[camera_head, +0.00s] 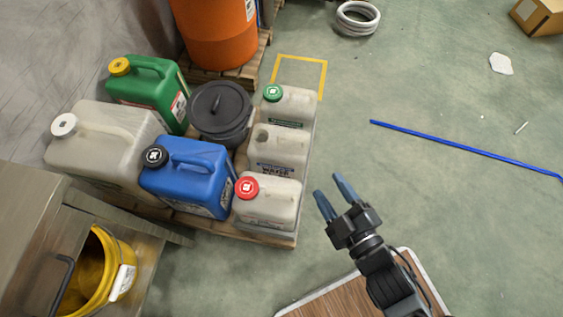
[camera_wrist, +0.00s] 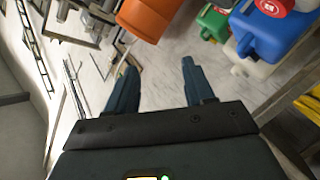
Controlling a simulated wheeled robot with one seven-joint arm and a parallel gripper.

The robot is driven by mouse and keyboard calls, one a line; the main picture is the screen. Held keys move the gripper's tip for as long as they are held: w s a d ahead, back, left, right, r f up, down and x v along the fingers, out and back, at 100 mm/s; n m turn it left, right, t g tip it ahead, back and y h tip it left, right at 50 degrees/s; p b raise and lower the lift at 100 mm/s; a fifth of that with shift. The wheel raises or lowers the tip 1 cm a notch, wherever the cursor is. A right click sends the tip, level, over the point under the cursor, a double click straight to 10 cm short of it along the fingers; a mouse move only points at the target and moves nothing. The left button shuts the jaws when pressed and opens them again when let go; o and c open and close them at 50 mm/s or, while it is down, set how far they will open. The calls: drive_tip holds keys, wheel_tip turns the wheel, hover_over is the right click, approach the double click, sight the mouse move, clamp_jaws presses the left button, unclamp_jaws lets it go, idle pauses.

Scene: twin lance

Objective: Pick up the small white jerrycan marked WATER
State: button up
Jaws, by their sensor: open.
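Three small white jerrycans stand in a column on the right side of a pallet in the head view. The middle one (camera_head: 278,150) has a dark opening at its top left and a blue label that seems to read WATER. The one behind it (camera_head: 291,104) has a green cap and green label. The nearest one (camera_head: 269,204) has a red cap; its label is too small to read. My gripper (camera_head: 329,186) is open and empty, to the right of the cans and apart from them. Its two fingers also show in the wrist view (camera_wrist: 158,66).
A blue jerrycan (camera_head: 187,178), a large greyish-white one (camera_head: 100,143), a green one (camera_head: 150,92) and a black lidded tub (camera_head: 221,110) crowd the pallet's left. An orange drum (camera_head: 218,35) stands behind. A yellow bucket (camera_head: 100,272) is front left. Floor right of the pallet is mostly clear.

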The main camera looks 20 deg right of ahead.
sight(279, 153)
drive_tip(key=w+d+f+n+b, duration=0.1)
drive_tip(key=w+f+n+b, duration=0.1)
drive_tip(key=w+f, duration=0.3)
drive_tip(key=w+d+f+n+y+b, duration=0.1)
drive_tip(key=w+f+n+b, duration=0.2)
drive_tip(key=w+f, duration=0.3)
drive_tip(key=w+d+f+n+b, duration=0.1)
drive_tip(key=w+f+n+b, duration=0.1)
drive_tip(key=w+f, duration=0.3)
drive_tip(key=shift+w+d+f+n+b, duration=0.1)
drive_tip(key=shift+w+f+n+b, duration=0.1)
drive_tip(key=shift+w+n, duration=0.3)
drive_tip(key=shift+w+f+n+b, duration=0.15)
drive_tip(key=shift+w+f+n, duration=0.05)
drive_tip(key=shift+w, duration=0.5)
drive_tip(key=shift+y, duration=0.4)
drive_tip(key=w+b, duration=0.1)
drive_tip(key=w, duration=0.2)
drive_tip(key=w+f+b, duration=0.1)
drive_tip(key=w+b, duration=0.1)
drive_tip(key=w, duration=0.2)
drive_tip(key=shift+w+f, duration=0.2)
drive_tip(key=shift+w, duration=0.25)
drive_tip(key=shift+r, duration=0.1)
clamp_jaws()
